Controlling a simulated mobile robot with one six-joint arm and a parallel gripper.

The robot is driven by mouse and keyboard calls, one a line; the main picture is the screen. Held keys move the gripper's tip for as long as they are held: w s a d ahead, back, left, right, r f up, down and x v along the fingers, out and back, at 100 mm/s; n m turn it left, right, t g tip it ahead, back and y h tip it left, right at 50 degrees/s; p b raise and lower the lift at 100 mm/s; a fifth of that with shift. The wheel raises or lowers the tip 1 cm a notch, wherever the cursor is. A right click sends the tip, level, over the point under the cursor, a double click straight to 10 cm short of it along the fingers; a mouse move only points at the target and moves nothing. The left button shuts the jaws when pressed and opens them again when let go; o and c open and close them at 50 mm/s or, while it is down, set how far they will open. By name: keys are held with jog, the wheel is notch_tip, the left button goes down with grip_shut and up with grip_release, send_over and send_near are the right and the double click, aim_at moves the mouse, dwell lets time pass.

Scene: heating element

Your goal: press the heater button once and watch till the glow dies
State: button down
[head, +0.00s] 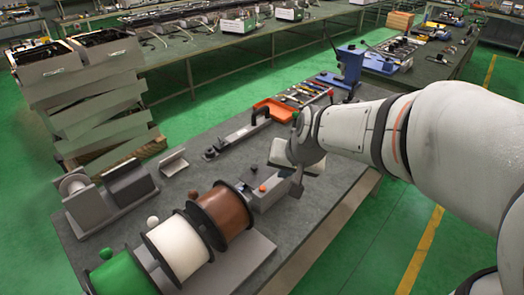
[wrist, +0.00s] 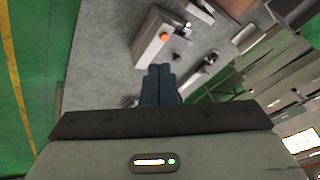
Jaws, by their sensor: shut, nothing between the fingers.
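A small grey box with an orange button (head: 262,188) stands near the right part of the bench, beside the brown spool; I take it as the heater's button box. In the wrist view the orange button (wrist: 164,37) sits on top of the grey box (wrist: 150,42), beyond my fingertips. My gripper (head: 297,190) is shut and empty, just right of the box in the head view. In the wrist view my closed dark fingers (wrist: 160,70) point towards the box and appear apart from the button. I see no clear glow in either view.
Green, white (head: 180,243) and brown (head: 225,213) spools stand at the bench's front. A metal bar with a black handle (head: 258,115), an orange tray (head: 275,110) and a blue press (head: 350,62) lie farther back.

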aim_at(263, 189)
jog(key=w+a+f+m, duration=0.1)
jog(key=w+a+f, duration=0.1)
jog(key=w, duration=0.4)
jog(key=w+a+f+m+t, duration=0.1)
jog(key=w+a+f, duration=0.1)
jog(key=w+f, duration=0.2)
jog(key=shift+w+a+m+y+b, duration=0.35)
jog(key=shift+w+m+b, duration=0.1)
jog(key=shift+w, duration=0.7)
notch_tip(263, 189, down, 9)
jog(key=b, duration=0.8)
dwell(0.5)
jog(key=shift+f+b, duration=0.35)
jog(key=shift+b, duration=0.3)
jog(key=shift+f+b, duration=0.45)
jog(key=shift+b, duration=0.05)
dwell(0.3)
dwell(0.4)
jog(key=shift+r+p, duration=0.8)
jog(key=shift+r, duration=0.1)
jog(key=shift+r, duration=0.1)
